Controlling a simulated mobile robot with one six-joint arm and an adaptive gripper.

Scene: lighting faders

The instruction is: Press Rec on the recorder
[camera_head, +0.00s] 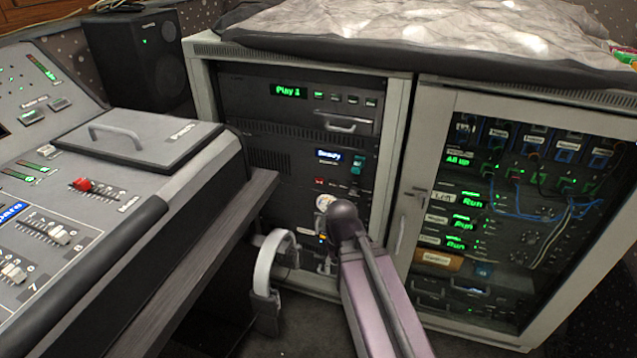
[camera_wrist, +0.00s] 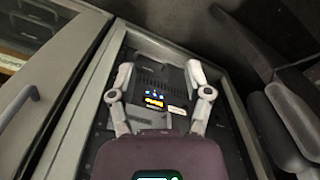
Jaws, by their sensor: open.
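A dark rack unit with a blue display reading "Ready" (camera_head: 328,154) sits in the middle of the left cabinet in the head view. No legible label shows whether this is the recorder or which button is Rec. My gripper (camera_wrist: 158,75) is open and empty in the wrist view, its fingers spread in front of a dark panel with an orange display (camera_wrist: 153,101). I cannot tell whether the fingers touch it.
A "Play 1" unit (camera_head: 289,91) with a handle sits above. A glass-doored cabinet (camera_head: 405,215) stands right. The mixing desk (camera_head: 160,240) and its edge lie left, close to my arm. A white curved band (camera_head: 268,265) stands low before the cabinet. A speaker (camera_head: 142,60) stands behind.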

